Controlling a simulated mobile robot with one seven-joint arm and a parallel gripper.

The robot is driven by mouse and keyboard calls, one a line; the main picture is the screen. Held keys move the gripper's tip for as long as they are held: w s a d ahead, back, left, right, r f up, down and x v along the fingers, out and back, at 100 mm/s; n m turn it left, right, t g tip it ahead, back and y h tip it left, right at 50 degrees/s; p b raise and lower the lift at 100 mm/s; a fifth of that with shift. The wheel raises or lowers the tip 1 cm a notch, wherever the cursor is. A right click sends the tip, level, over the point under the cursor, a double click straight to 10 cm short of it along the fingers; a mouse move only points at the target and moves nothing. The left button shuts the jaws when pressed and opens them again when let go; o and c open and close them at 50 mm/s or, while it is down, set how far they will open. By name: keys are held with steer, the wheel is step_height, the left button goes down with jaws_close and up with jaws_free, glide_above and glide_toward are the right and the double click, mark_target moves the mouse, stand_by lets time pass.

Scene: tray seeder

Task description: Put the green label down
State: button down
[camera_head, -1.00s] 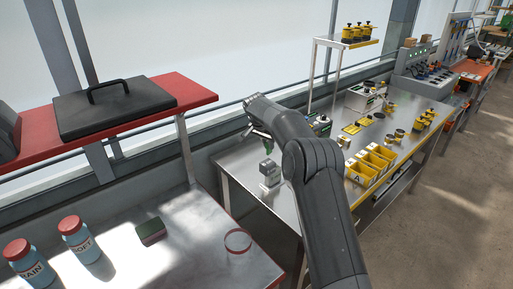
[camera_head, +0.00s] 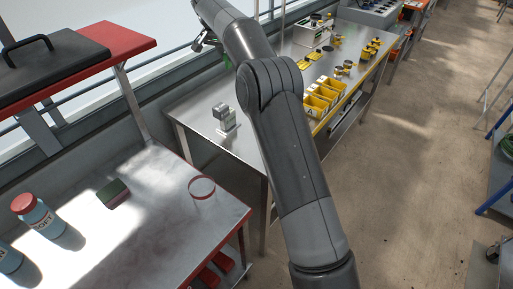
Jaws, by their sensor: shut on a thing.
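My arm reaches away across the metal bench, and my gripper (camera_head: 212,46) is at its far end, high over the back-left part of the bench. My gripper is small in view and partly hidden by my own arm. A small piece of the green label (camera_head: 228,62) shows just under my gripper, which is shut on it. The label hangs above the bench top, apart from it; most of it is hidden.
A grey block-like device (camera_head: 225,119) stands on the near left of the metal bench (camera_head: 190,105). Yellow bins (camera_head: 318,103) line its right side. A nearer table (camera_head: 150,220) holds bottles, a green-topped block (camera_head: 113,193) and a red ring (camera_head: 202,187).

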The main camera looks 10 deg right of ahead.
steer(key=s+d+n, duration=0.1)
steer(key=s+d, duration=0.8)
steer(key=s, duration=0.3)
steer(key=s+d+n, duration=0.1)
steer(key=s+d, duration=0.9)
steer(key=s, duration=0.3)
step_height(320, 180, down, 11)
steer(key=shift+y, duration=0.3)
steer(key=shift+w+a+f, duration=0.9)
steer(key=shift+a+f, duration=0.9)
steer(key=shift+f, duration=0.1)
steer(key=shift+w+a+f, duration=0.9)
steer(key=shift+a+f, duration=0.95)
steer(key=shift+w+a+f, duration=0.9)
steer(key=shift+a+f, duration=0.9)
steer(key=shift+f, duration=0.1)
